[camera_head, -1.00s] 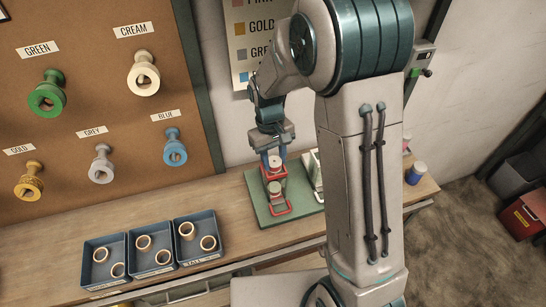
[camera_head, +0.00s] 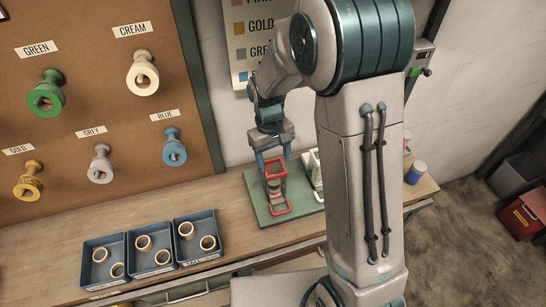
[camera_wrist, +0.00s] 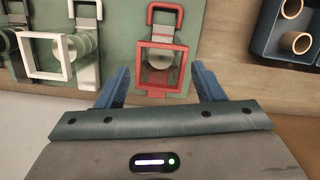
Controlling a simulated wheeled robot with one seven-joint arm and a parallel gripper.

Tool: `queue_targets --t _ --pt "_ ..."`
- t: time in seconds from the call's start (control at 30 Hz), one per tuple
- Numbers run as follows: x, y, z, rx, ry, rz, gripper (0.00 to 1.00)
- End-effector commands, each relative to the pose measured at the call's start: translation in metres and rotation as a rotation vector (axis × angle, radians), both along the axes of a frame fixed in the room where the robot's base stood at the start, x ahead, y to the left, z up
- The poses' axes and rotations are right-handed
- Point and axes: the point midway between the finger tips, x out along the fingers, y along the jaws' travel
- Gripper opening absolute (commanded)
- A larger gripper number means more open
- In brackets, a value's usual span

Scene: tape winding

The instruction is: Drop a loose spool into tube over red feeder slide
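The red feeder's square tube (camera_wrist: 163,66) stands under my gripper in the wrist view. A dull, pale round spool (camera_wrist: 158,60) shows inside its frame; how deep it sits is hard to tell. In the head view the red tube (camera_head: 275,169) is just below the fingers, with a pale spool shape (camera_head: 275,187) lower down, above the red slide loop (camera_head: 276,209). My gripper (camera_head: 273,158) is open and empty above the tube. Its blue fingers (camera_wrist: 161,84) are spread on either side of the red frame.
A white feeder (camera_wrist: 50,75) stands beside the red one on the green base (camera_head: 261,208), with a darker feeder beyond it. Three blue trays (camera_head: 129,270) of tan rings stand on the bench to the left. Coloured spools hang on the board (camera_head: 80,95).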

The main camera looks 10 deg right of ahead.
Motion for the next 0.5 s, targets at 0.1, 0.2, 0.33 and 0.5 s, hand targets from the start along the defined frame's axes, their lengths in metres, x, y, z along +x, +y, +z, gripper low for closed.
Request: queue_targets --t 0.1,0.2,0.33,0.5 --pt "0.0 0.0 0.0 0.0 0.0 0.0 0.62" --pt "0.0 0.0 0.0 0.0 0.0 0.0 0.62" --pt "0.002 0.001 0.008 0.001 -0.002 0.0 0.62" --pt "0.008 0.003 0.038 0.001 -0.006 0.0 0.62"
